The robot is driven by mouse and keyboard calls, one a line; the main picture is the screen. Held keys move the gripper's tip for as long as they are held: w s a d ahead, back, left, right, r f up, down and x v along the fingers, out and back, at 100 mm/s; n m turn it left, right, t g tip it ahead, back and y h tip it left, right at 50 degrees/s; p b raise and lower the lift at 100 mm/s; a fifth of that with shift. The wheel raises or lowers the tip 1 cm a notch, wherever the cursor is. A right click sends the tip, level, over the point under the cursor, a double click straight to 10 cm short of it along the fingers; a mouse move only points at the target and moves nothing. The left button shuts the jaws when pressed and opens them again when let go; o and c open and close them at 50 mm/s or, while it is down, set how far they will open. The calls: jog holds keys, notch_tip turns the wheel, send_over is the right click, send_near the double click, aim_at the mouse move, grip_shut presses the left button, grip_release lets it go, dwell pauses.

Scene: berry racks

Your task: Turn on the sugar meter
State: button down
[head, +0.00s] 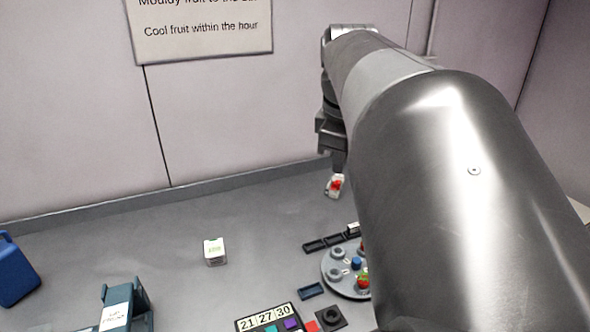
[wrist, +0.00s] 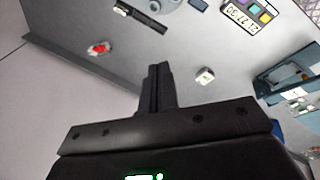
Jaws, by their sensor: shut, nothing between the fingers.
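I cannot tell for certain which thing is the sugar meter. A small white box with green marks on top (head: 214,251) stands alone on the grey bench; it also shows in the wrist view (wrist: 204,76). A small white item with a red patch (head: 335,186) lies near the back wall and shows left of the fingers in the wrist view (wrist: 98,48). My gripper (head: 338,165) is shut and empty, pointing down, and appears above the red-and-white item in the head view. Its closed fingers show in the wrist view (wrist: 158,72).
A round grey tray (head: 338,287) with several small pieces sits partly behind my arm. A dark panel with 21, 27, 30 (head: 265,317) is at the front. A teal stand (head: 140,311) and blue container (head: 14,271) are left. The bench around the white box is clear.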

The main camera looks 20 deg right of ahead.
jog(key=s+d+f+n+g+y, duration=0.15)
jog(key=d+n, duration=0.35)
jog(key=d, duration=0.9)
jog(key=d+f+n, duration=0.2)
jog(key=d+n, duration=0.2)
jog(key=d, duration=1.1)
notch_tip(320, 180, down, 12)
jog(key=shift+d+f+n, duration=0.15)
jog(key=shift+d+n, duration=0.1)
jog(key=shift+n, duration=0.05)
jog(key=shift+s, duration=0.1)
jog(key=f, duration=0.4)
jog(key=w+f, duration=0.1)
jog(key=f, duration=0.4)
jog(key=w+f, duration=0.1)
jog(key=f, duration=0.3)
jog(key=shift+f, duration=0.4)
